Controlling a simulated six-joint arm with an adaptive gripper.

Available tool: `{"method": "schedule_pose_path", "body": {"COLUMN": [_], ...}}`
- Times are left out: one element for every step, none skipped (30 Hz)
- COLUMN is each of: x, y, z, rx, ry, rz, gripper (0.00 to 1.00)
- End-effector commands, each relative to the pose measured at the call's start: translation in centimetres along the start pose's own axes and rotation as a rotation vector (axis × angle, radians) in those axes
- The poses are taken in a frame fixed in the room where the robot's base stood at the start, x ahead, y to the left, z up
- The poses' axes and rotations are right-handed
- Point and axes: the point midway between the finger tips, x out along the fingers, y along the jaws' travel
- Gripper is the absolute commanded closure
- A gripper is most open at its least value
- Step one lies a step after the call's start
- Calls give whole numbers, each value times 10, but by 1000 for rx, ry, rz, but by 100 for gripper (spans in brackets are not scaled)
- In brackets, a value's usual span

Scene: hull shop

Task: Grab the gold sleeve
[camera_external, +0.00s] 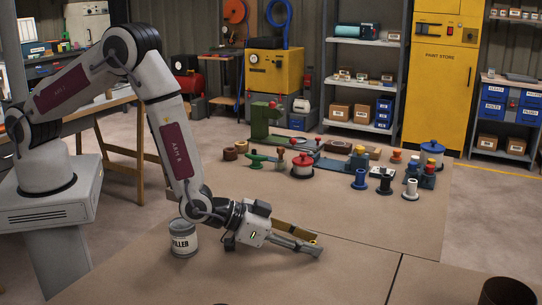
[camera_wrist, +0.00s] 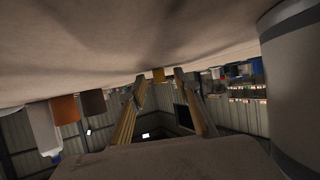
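My gripper (camera_external: 316,246) is low over the brown table and lies almost level, its fingers pointing right in the external view. In the wrist view, which looks upside down, its two fingers (camera_wrist: 158,84) are apart with a gap between the tips. A small gold piece, seemingly the gold sleeve (camera_wrist: 158,75), shows in that gap against the tabletop. It appears at or beyond the fingertips; I cannot tell its exact distance, and nothing is visibly gripped. In the external view I cannot make out the sleeve clearly; the fingers may hide it.
A filler can (camera_external: 183,240) stands close behind my gripper; a large grey cylinder (camera_wrist: 298,90) fills the wrist view's right side. A red pot (camera_external: 302,166), blue spool (camera_external: 360,180) and several other items stand farther back. A dark brown cylinder (camera_external: 506,292) is at lower right. The front table is mostly clear.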

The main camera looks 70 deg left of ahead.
Motion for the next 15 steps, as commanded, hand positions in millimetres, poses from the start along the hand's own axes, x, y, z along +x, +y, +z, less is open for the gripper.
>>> {"method": "schedule_pose_path", "body": {"x": [0,0,0,0,0,0,0,0,0,0,0,0,0,0,0], "y": [0,0,0,0,0,0,0,0,0,0,0,0,0,0,0], "z": [0,0,0,0,0,0,0,0,0,0,0,0,0,0,0], "rx": [0,0,0,0,0,0,0,0,0,0,0,0,0,0,0], "ry": [0,0,0,0,0,0,0,0,0,0,0,0,0,0,0], "rz": [0,0,0,0,0,0,0,0,0,0,0,0,0,0,0], "gripper": [68,68,68,68,71,81,89,97,100,100,100,100,100,100,100]}}
